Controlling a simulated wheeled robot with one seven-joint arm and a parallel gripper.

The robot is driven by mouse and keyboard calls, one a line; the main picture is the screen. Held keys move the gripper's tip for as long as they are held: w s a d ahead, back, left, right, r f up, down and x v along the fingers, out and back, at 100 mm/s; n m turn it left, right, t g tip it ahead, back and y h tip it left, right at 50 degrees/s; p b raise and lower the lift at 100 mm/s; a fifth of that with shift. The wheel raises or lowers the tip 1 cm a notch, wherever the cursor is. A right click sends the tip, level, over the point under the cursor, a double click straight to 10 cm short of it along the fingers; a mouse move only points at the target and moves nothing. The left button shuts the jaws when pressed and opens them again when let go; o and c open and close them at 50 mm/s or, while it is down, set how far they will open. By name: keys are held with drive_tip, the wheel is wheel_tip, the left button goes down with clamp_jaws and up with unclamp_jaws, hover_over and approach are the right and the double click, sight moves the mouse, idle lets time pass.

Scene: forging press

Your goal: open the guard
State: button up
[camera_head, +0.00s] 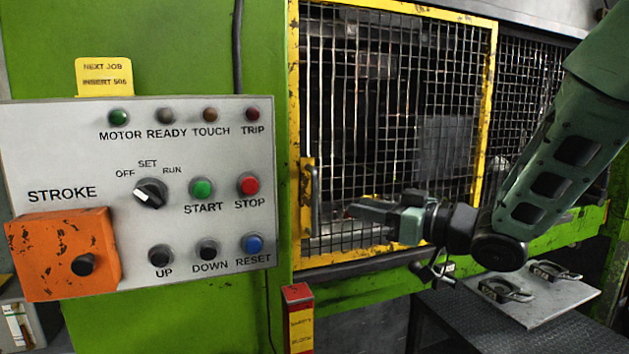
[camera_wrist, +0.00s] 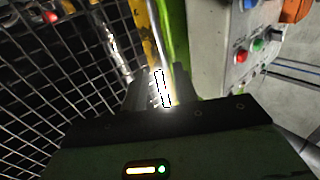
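The guard (camera_head: 490,95) is a yellow-framed wire mesh door on the press front, and it looks closed. Its handle (camera_head: 315,200) is a grey upright bar at the lower left of the frame.
A control panel (camera_head: 100,140) with knobs and buttons stands left of the guard, with an orange box (camera_head: 62,255) on it. A red and yellow safety block (camera_head: 299,320) stands below the guard. A plate with handles (camera_head: 535,305) lies at lower right.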

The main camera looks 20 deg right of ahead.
drive_tip(key=p, duration=0.5)
hover_over(314, 230)
drive_tip(key=shift+w+d, duration=0.15)
drive_tip(key=shift+w, duration=0.2)
clamp_jaws()
